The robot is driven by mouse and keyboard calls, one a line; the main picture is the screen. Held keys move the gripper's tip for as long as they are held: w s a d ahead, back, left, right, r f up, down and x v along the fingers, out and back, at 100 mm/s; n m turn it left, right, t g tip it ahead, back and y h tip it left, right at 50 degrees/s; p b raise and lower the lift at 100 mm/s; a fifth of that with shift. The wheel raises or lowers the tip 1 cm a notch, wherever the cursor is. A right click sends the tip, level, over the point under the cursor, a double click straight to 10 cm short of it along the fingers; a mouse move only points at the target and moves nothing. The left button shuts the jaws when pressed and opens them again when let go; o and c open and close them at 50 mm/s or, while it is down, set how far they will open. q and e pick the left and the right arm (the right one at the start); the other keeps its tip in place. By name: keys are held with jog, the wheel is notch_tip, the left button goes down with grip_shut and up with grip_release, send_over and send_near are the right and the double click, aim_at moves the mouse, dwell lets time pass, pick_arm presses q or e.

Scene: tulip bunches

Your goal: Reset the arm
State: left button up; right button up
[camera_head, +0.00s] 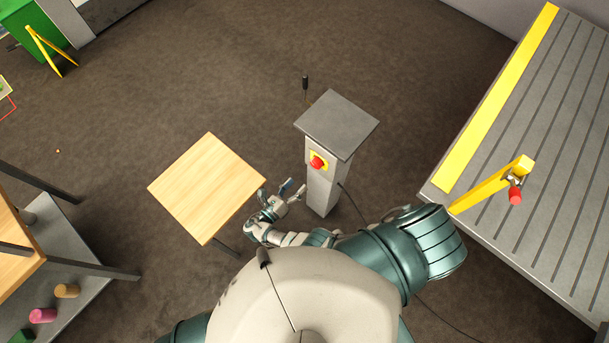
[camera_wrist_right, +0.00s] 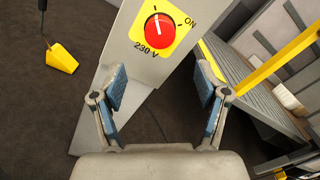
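My right gripper (camera_head: 284,191) is between the wooden table and the grey pedestal in the head view. In the right wrist view it (camera_wrist_right: 161,92) is open, its two blue-padded fingers apart with nothing between them. Beyond the fingers is a red rotary switch (camera_wrist_right: 158,31) on a yellow plate marked "ON" and "230 V". The switch (camera_head: 317,162) also shows on the pedestal's front in the head view. The gripper is apart from the switch. My left gripper is not seen.
The grey pedestal (camera_head: 337,124) stands right of a small, bare wooden table (camera_head: 207,187). A ribbed grey platform (camera_head: 541,145) with yellow edging is at the right. A shelf with pots (camera_head: 67,290) is at lower left. Dark floor (camera_head: 220,70) is open behind.

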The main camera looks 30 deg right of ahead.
jog(key=shift+v, duration=0.8)
jog(key=s+d+f+m+g+y, duration=0.3)
jog(key=s+f+m+y, duration=0.1)
jog(key=s+f, duration=0.6)
jog(key=s+d+f+m+g+y, duration=0.35)
jog(key=s+f, duration=0.35)
jog(key=f, duration=0.6)
jog(key=s+d+f+m+y, duration=0.1)
jog(key=s+f+m+y, duration=0.3)
jog(key=s+m, duration=0.5)
jog(key=s+d+f+m+y, duration=0.1)
jog(key=s+f+m+y, duration=0.4)
jog(key=s+m, duration=0.4)
jog(key=shift+d+f+m, duration=0.3)
jog(key=shift+d+m, duration=0.1)
jog(key=shift+m, duration=0.05)
jog(key=shift+m+t, duration=0.3)
jog(key=shift+t, duration=0.05)
jog(key=shift+c, duration=0.3)
